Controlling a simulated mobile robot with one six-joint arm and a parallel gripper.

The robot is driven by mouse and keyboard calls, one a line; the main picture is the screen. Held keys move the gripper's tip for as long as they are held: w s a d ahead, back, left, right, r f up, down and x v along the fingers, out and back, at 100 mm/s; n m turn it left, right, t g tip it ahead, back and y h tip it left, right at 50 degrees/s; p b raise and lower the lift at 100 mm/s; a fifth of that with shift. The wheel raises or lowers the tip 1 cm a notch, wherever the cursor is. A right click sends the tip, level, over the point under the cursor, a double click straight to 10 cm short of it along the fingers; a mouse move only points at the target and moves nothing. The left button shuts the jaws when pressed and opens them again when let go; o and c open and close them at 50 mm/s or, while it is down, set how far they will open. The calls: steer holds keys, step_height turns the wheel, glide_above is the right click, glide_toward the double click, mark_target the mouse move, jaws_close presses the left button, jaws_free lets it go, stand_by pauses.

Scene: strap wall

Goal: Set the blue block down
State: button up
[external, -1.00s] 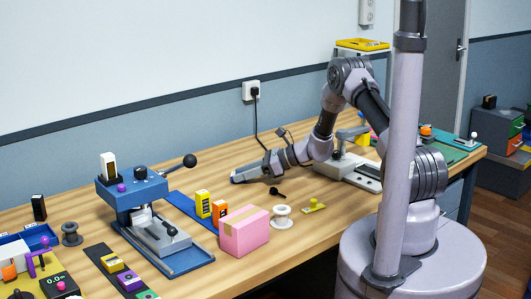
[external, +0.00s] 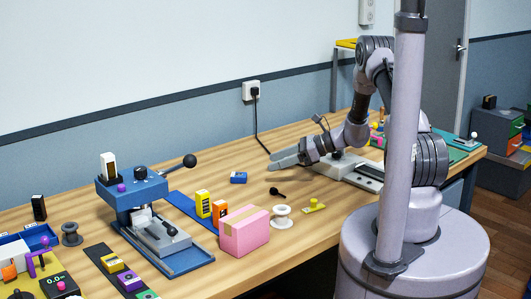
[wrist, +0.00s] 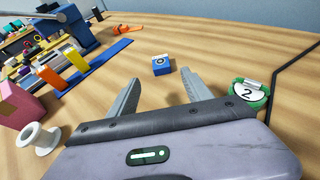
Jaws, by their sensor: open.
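The blue block (external: 238,177) lies on the wooden table, left of my gripper. It also shows in the wrist view (wrist: 161,67), beyond the fingertips, with a pale top bearing a dark round mark. My gripper (external: 271,162) is open and empty, a little right of the block and apart from it. In the wrist view the two fingers (wrist: 160,80) are spread with bare table between them.
A pink box (external: 244,232), a white spool (external: 282,217) and a small black piece (external: 277,192) lie nearer the front. A blue press (external: 150,215) stands left. Table around the block is clear.

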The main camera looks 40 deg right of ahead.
steer(key=s+a+r+n+g+h, duration=0.1)
steer(key=s+a+r+n+g, duration=0.2)
steer(key=s+a+r+n, duration=0.6)
steer(key=s+a+r+n+g+h, duration=0.25)
steer(key=s+a+r+n, duration=0.25)
steer(key=s+a+r, duration=0.45)
steer(key=s+d+r+n+t+h, duration=0.1)
steer(key=s+r+n+h, duration=0.1)
steer(key=s+n, duration=0.2)
steer(key=s+d+r+n+h, duration=0.2)
steer(key=s+n, duration=0.2)
steer(key=s, duration=0.5)
steer(key=shift+s+r+n+t+b, duration=0.15)
steer(key=shift+n+t+b, duration=0.15)
steer(key=shift+t, duration=0.05)
